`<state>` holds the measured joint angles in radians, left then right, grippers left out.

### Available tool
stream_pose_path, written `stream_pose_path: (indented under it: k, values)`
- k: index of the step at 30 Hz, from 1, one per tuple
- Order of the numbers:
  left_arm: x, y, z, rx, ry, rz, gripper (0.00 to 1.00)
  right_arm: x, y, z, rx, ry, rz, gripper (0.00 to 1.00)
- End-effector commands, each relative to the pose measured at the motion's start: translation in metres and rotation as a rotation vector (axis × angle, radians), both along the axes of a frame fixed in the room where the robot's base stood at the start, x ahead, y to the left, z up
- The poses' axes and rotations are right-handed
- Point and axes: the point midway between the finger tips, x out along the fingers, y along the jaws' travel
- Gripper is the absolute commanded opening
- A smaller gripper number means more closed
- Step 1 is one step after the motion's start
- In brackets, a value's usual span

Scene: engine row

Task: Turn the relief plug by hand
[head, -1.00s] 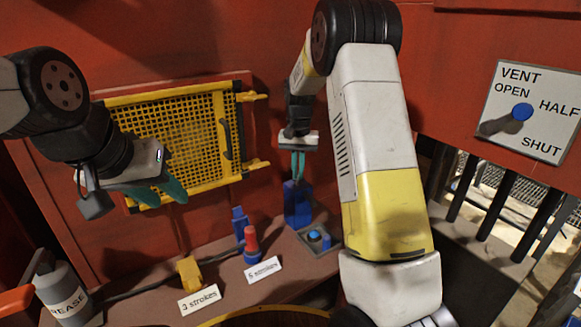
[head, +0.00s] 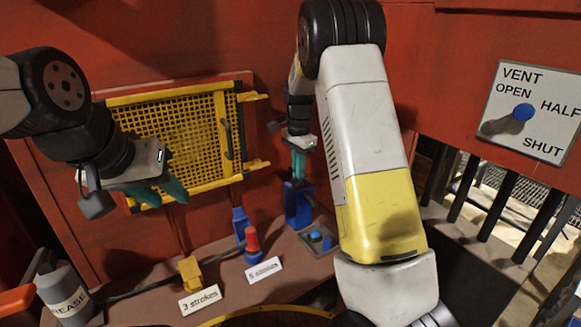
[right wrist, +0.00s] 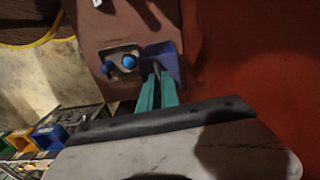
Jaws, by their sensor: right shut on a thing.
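My right gripper (head: 299,178) points down at the top of a blue block-shaped holder (head: 297,208) on the bench. In the right wrist view its teal fingers (right wrist: 157,80) are close together on a thin dark piece (right wrist: 157,68) at the holder (right wrist: 172,58); its lower part is hidden. Beside the holder is a small plate (head: 326,246) with a round blue plug (head: 314,236), which also shows in the right wrist view (right wrist: 129,62). I cannot tell for sure which part is the relief plug. My left gripper (head: 160,196) is open and empty before the yellow mesh guard.
The yellow mesh guard (head: 217,115) hangs on the red wall. A red-topped blue fitting (head: 252,243), a yellow fitting (head: 190,272) and a grease can (head: 66,298) stand on the bench.

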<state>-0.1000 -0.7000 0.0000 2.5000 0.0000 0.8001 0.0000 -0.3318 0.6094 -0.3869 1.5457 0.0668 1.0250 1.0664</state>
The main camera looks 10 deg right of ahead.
Motion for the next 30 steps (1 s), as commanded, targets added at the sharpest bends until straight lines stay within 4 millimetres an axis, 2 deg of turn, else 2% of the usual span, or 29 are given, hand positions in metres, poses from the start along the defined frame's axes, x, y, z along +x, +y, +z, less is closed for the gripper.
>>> stream_pose_path:
  k: [9, 21, 22, 25, 30]
  values:
    - [0.0, 0.0, 0.0, 0.0, 0.0, 0.0, 0.36, 0.0031, 0.0007, 0.0039, 0.003, -0.011, -0.074, 0.0]
    - [0.0, 0.0, 0.0, 0.0, 0.0, 0.0, 0.36, 0.0032, 0.0011, 0.0037, 0.003, -0.011, -0.079, 0.0]
    - [0.0, 0.0, 0.0, 0.0, 0.0, 0.0, 0.36, 0.0031, 0.001, 0.0037, 0.003, -0.011, -0.079, 0.1]
    - [0.0, 0.0, 0.0, 0.0, 0.0, 0.0, 0.36, 0.0025, 0.001, 0.0029, 0.003, -0.008, -0.079, 0.28]
    - [0.0, 0.0, 0.0, 0.0, 0.0, 0.0, 0.36, 0.0016, 0.0006, 0.0016, 0.001, -0.005, -0.078, 0.28]
